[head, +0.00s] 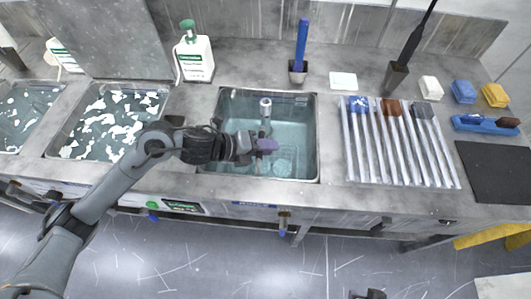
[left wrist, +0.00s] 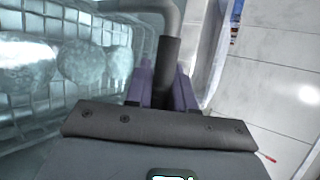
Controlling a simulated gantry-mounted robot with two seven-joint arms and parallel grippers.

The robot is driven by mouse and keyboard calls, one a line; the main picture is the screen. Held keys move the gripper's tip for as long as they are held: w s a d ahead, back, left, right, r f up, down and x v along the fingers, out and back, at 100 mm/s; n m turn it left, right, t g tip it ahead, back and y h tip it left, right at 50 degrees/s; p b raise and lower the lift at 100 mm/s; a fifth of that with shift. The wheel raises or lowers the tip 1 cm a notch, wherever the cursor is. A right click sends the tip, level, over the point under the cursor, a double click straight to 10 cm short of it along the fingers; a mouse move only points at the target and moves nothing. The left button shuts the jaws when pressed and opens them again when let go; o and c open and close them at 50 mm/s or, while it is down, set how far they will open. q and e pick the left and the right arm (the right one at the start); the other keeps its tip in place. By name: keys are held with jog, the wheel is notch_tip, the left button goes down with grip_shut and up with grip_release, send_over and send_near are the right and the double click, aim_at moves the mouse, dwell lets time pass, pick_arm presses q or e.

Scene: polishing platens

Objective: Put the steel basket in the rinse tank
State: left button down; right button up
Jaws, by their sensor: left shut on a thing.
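The steel basket (left wrist: 62,98) is a wire basket with pale rounded pieces inside, seen at the left of the left wrist view. In the head view, only pale lumps and faint mesh show below my left gripper (head: 266,145). The gripper's purple fingers are shut on the dark grip of the basket's handle (left wrist: 168,62). The basket is inside the outline of the right-hand tank (head: 318,150), which holds clear bluish water. Its exact depth, and whether it touches the bottom, cannot be told.
Two tanks with white patches on the liquid (head: 112,120) lie to the left. A white bottle (head: 195,58) and a blue-handled tool (head: 302,45) stand behind the tank. A rack of slats (head: 395,140) is to the right. A tap (head: 265,106) is at the tank.

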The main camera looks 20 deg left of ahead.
pick_arm(q)
jog(key=shift+f+b, duration=0.45)
jog(key=shift+f, duration=0.95)
jog(key=shift+f, duration=0.1)
jog(key=c, duration=1)
grip_release()
jog(key=shift+f, duration=0.1)
jog(key=shift+o, duration=0.2)
